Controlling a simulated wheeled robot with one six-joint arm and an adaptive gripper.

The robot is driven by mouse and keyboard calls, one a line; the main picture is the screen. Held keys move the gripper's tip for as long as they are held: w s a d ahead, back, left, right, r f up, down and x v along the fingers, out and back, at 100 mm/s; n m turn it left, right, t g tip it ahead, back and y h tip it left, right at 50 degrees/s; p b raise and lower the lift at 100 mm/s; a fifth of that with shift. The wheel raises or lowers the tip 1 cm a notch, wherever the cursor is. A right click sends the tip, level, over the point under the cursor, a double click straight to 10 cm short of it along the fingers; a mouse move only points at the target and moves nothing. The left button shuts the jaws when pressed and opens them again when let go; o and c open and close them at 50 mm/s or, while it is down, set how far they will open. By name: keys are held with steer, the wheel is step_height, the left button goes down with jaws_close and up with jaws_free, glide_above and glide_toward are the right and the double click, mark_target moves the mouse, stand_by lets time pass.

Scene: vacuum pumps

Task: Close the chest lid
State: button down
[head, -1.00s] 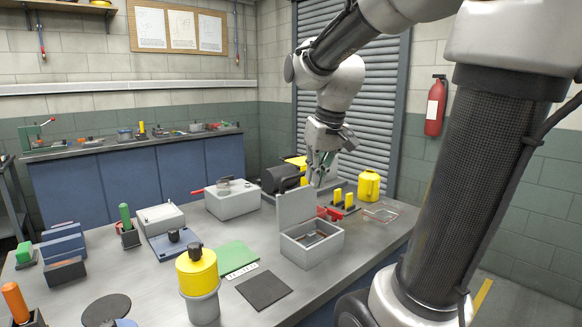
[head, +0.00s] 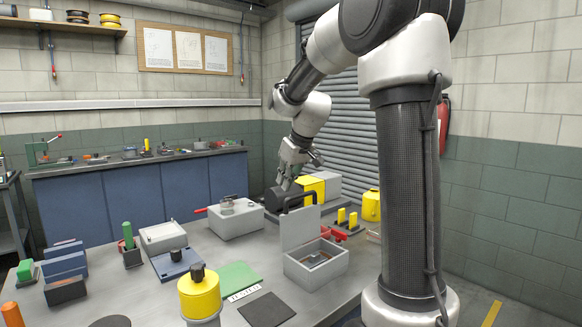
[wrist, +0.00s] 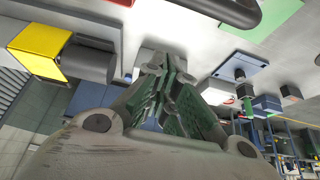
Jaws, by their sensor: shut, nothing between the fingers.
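The chest is a small grey open-topped box (head: 330,270) on the workbench in the head view, with some flat brownish parts inside. Its grey lid (head: 300,228) stands upright along the back edge, open. My gripper (head: 287,185) is behind and left of the lid, above and close to the dark cylinder of a pump. In the wrist view the green-padded fingers of my gripper (wrist: 165,88) are together with nothing between them. I cannot make out the chest in the wrist view.
A black and yellow pump (head: 312,186) with a black arched handle stands behind the lid. Red and yellow parts (head: 342,218) and a yellow can (head: 371,205) are right of it. A grey box with a red handle (head: 236,219) stands left. A black mat (head: 266,309) lies in front.

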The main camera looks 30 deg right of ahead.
steer(key=shift+s+d+f, duration=0.1)
steer(key=shift+s+d, duration=0.1)
steer(key=shift+s, duration=0.8)
steer(key=shift+s+d+f, duration=0.1)
steer(key=shift+s+d, duration=0.05)
steer(key=shift+s, duration=0.85)
steer(key=shift+s, duration=0.1)
